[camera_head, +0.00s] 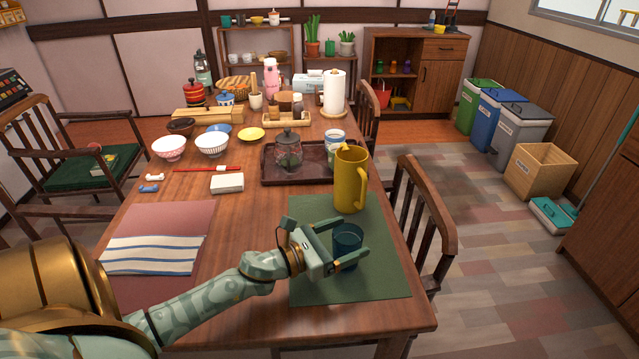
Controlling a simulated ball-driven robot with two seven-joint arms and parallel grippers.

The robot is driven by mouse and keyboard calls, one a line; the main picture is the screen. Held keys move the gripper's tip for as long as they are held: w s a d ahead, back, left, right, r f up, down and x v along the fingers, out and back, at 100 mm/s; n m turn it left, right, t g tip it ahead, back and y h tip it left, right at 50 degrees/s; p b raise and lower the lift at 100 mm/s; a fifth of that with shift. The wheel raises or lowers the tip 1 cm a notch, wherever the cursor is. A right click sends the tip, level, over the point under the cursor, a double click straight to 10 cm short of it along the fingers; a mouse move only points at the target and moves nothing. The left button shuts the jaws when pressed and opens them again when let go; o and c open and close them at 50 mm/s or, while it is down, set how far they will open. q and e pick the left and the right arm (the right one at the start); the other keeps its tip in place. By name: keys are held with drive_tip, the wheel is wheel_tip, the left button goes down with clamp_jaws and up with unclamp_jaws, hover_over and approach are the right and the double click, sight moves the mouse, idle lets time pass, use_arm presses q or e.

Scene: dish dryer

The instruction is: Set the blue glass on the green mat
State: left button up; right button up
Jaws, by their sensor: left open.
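The blue glass (347,241) is dark teal and upright. It appears to stand on the green mat (383,282) at the near right of the table. My left gripper (350,252) comes in from the left, with its jaws open around the glass, one finger on the far side and one on the near side. The fingers hide part of the glass. Whether they touch it, I cannot tell. My right gripper is not in view.
A tall yellow pitcher (351,180) stands at the mat's far edge, just behind the glass. A dark tray (270,176) with a glass teapot (288,152) is behind it. A striped cloth (152,254) lies to the left. The mat's near part is clear.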

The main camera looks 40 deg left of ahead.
use_arm(q)
drive_tip(key=p+v, duration=0.1)
drive_tip(key=v, duration=0.8)
drive_tip(key=shift+s, duration=0.1)
idle(0.8)
